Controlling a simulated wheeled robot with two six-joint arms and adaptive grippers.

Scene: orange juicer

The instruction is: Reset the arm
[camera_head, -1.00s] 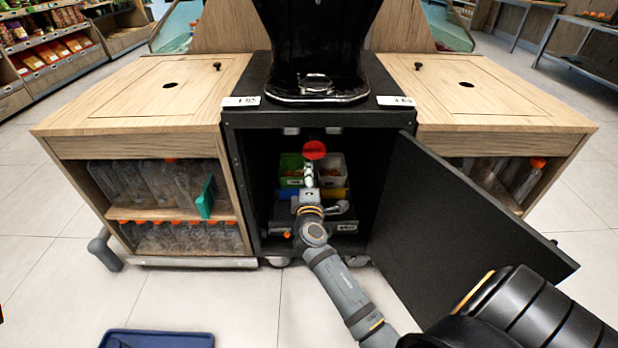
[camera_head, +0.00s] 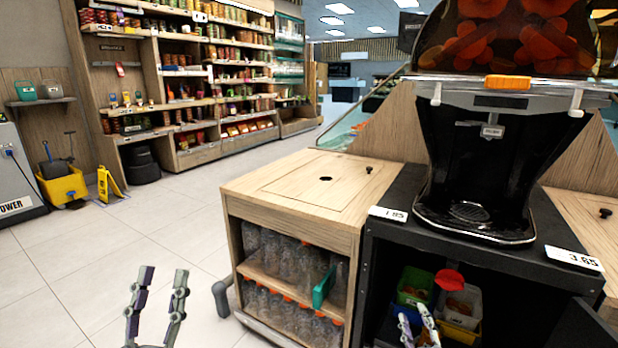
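My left gripper (camera_head: 155,300) is raised over the floor at the lower left. Its two fingers stand apart with nothing between them. My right gripper (camera_head: 417,326) is at the open black cabinet under the juicer, in front of the small bins. Its two fingertips point up and look apart, with nothing clearly held; the rest of it is cut off by the bottom edge. The orange juicer (camera_head: 490,150) stands on the black cabinet (camera_head: 385,245), with oranges behind its dark cover.
A green bin (camera_head: 414,288) and a white bin (camera_head: 462,303) sit in the cabinet, near a red disc (camera_head: 449,280). A wooden cabinet (camera_head: 290,195) with bottles stands left of it. The open door (camera_head: 585,325) is at the lower right.

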